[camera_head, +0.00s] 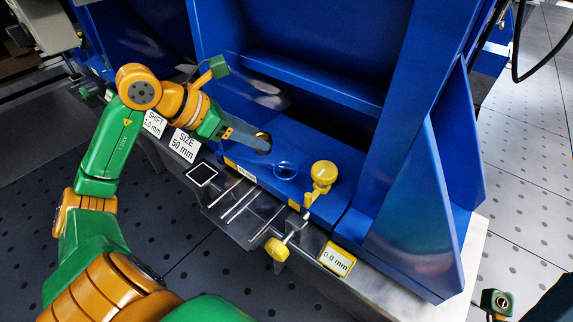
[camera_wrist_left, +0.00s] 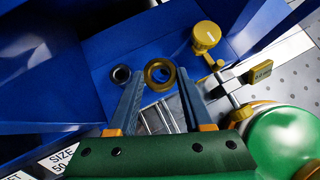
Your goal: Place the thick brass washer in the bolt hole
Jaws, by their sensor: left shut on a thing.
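My left gripper (camera_head: 264,145) comes in from the left in the head view and is shut on the thick brass washer (camera_head: 264,134). In the left wrist view, the washer (camera_wrist_left: 149,73) shows as a gold ring between the two fingertips (camera_wrist_left: 160,74). The fingers partly cover it in the head view. A round bolt hole (camera_head: 285,170) lies in the blue foot below and right of the washer. A dark round opening (camera_wrist_left: 121,74) shows left of the washer in the left wrist view. The washer appears apart from the hole. My right gripper is not seen.
A yellow knob (camera_head: 323,172) stands right of the hole, with a second knob (camera_head: 277,249) on a screw in front. Blue upright walls (camera_head: 390,140) rise behind and right. Label plates (camera_head: 186,145) line the front edge.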

